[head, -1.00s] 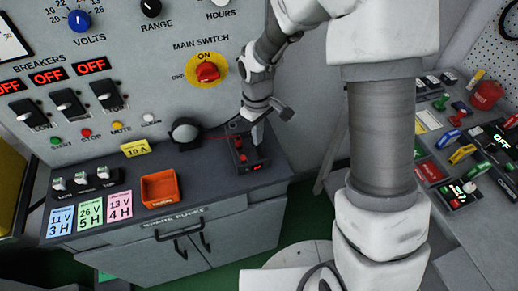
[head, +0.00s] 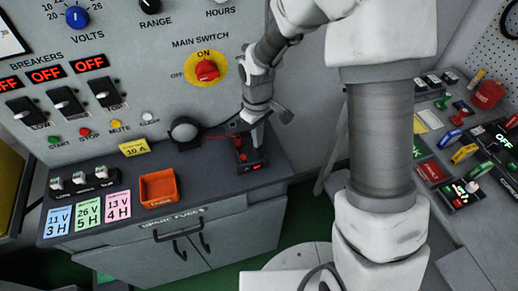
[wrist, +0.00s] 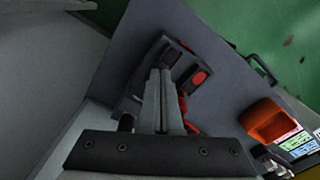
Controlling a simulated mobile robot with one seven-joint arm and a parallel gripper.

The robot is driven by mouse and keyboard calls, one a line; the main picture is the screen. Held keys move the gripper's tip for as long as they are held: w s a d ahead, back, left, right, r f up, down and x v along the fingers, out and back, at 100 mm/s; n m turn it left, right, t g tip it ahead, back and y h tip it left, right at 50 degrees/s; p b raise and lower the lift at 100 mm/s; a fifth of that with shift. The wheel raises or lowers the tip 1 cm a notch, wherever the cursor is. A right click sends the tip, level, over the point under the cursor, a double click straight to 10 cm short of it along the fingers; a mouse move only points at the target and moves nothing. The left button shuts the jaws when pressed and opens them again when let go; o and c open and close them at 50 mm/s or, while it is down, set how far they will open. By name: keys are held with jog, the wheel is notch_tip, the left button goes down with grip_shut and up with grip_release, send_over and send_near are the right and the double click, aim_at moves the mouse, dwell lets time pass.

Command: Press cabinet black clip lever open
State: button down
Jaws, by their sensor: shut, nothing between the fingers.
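A dark clip block (head: 245,165) with red parts sits on the right end of the grey cabinet top (head: 215,150). It also shows in the wrist view (wrist: 133,84), with black lever-like pieces (wrist: 172,54) and red round parts (wrist: 198,78). My gripper (head: 257,146) is shut and empty, pointing down at the block. In the wrist view its closed fingertips (wrist: 160,72) overlap the block beside the black pieces. They are at or just above it; I cannot tell whether they touch. The fingers hide part of the block.
An orange tray (head: 158,202) stands left of the block, with a yellow 10 A card (head: 134,148) behind it. A dark round knob (head: 184,130) and red wire are close behind the block. The control panel (head: 150,70) rises behind. A cluttered bench (head: 455,235) is at right.

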jog(key=shift+f, duration=0.35)
jog(key=shift+r+p, duration=1.65)
jog(key=shift+r, duration=0.95)
jog(key=shift+d+r, duration=0.15)
jog(key=shift+r, duration=0.15)
jog(key=s+d+r+m+t, duration=0.2)
jog(key=s+d+r+m, duration=0.2)
jog(key=s+r, duration=0.5)
jog(key=s+d+r+m+t, duration=0.3)
jog(key=s+d+r+m, duration=0.2)
jog(key=r, duration=0.8)
jog(key=s+d, duration=0.3)
jog(key=s, duration=0.1)
jog(key=shift+s+r+t, duration=0.3)
jog(key=shift+s+r, duration=0.05)
jog(key=shift+r, duration=0.05)
